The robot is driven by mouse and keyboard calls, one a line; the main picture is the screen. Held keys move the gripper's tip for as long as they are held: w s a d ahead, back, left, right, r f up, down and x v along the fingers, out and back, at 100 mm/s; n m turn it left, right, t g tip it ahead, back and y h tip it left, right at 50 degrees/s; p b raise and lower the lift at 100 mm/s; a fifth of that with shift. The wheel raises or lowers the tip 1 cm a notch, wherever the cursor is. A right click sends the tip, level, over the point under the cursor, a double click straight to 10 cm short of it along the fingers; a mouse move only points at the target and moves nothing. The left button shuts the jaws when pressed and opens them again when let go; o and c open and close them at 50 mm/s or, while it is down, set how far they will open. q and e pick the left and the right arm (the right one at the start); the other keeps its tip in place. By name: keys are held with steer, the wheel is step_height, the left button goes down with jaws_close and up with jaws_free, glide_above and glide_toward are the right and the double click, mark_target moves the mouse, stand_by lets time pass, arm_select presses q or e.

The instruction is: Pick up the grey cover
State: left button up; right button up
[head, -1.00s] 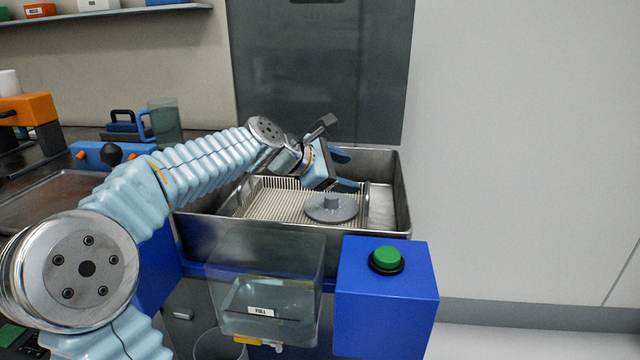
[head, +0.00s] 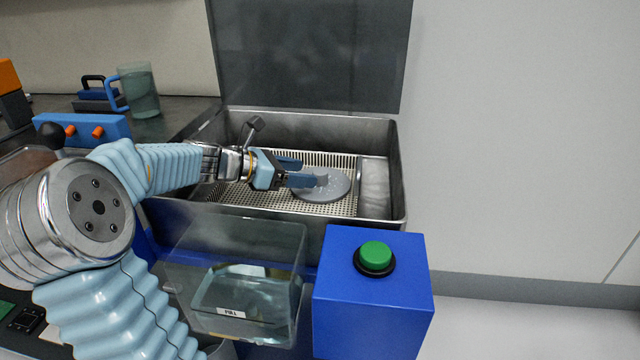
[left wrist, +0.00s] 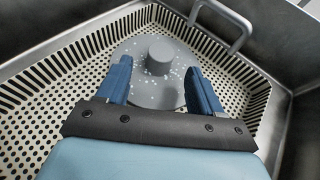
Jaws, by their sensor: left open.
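The grey cover (head: 322,188) is a round disc with a short central knob. It lies flat in the perforated basket inside the steel basin. In the left wrist view the cover (left wrist: 152,88) has light specks on it. My left gripper (head: 303,172) is open and comes in low from the left. Its two blue fingers (left wrist: 160,83) reach over the cover on either side of the knob, apart from it in the wrist view. In the head view the fingers partly hide the cover. My right gripper is not in view.
The basin (head: 392,150) has steel walls around the basket (head: 250,203), with a wire handle (left wrist: 228,22) at one side. A blue box with a green button (head: 375,257) and a clear tank (head: 240,290) stand in front. A dark raised panel (head: 310,50) stands behind.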

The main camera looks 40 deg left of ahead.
mark_target(314, 173)
arm_select(q)
steer(key=x, duration=0.4)
steer(key=shift+w+d, duration=0.15)
steer(key=shift+w, duration=0.1)
steer(key=shift+r, duration=0.1)
jaws_close()
